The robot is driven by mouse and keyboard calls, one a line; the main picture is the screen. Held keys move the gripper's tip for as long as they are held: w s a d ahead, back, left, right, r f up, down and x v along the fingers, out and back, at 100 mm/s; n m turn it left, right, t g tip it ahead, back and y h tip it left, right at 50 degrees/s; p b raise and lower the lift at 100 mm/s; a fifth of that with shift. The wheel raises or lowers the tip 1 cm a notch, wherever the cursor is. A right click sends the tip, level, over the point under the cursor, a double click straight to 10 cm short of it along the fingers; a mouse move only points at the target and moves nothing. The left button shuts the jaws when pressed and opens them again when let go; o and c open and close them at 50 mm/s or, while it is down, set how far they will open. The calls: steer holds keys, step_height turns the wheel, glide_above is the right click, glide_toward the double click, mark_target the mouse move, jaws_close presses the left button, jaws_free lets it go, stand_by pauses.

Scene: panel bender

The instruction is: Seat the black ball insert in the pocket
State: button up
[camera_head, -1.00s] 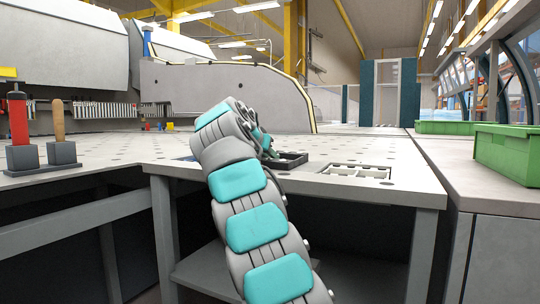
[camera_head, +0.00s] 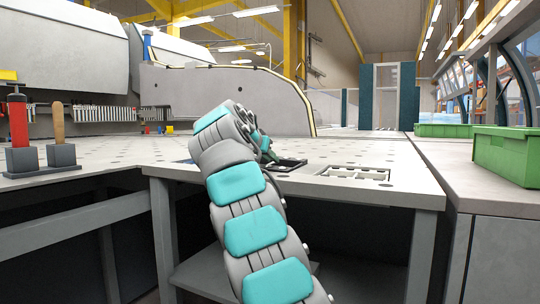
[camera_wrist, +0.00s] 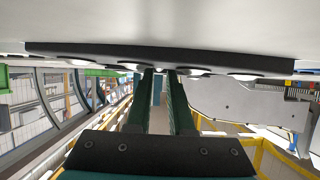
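The black ball insert (camera_head: 291,164) shows in the head view as a dark flat piece at table height, just right of my gripper (camera_head: 266,148). In the wrist view it is a wide black strip (camera_wrist: 90,56) with pale round balls along it, close to the pale table surface. My gripper's two dark green fingers (camera_wrist: 161,76) reach its edge and appear closed on it, with a narrow gap between them. A rectangular pocket (camera_head: 355,173) with pale parts inside is right of the insert. Whether the insert lies in an opening of its own is hidden.
The perforated table (camera_head: 400,160) is mostly clear. A red-handled tool (camera_head: 18,122) and a wooden-handled tool (camera_head: 58,124) stand in grey blocks at left. A green bin (camera_head: 508,155) sits on the right-hand bench. The bender's housing (camera_head: 215,95) rises behind.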

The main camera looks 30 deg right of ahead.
steer(key=o, duration=0.4)
steer(key=shift+g+y, duration=0.3)
steer(key=shift+g, duration=0.3)
steer(key=f, duration=0.6)
steer(key=shift+w+d+f, duration=0.15)
steer(key=shift+w+f, duration=0.05)
steer(key=shift+w, duration=0.15)
steer(key=shift+o, duration=0.2)
steer(key=shift+t, duration=0.5)
steer(key=s+a+r, duration=0.1)
steer(key=a+r, duration=0.1)
steer(key=s+a+r, duration=0.2)
steer(key=r, duration=0.1)
steer(key=s+a+r, duration=0.1)
steer(key=s+r, duration=0.1)
steer(key=r, duration=0.1)
steer(key=shift+a+r, duration=0.25)
steer(key=shift+a, duration=0.15)
steer(key=shift+s+a+r, duration=0.1)
steer(key=shift+r, duration=0.15)
steer(key=shift+r+p, duration=0.15)
steer(key=shift+p, duration=0.15)
steer(key=shift+r, duration=0.1)
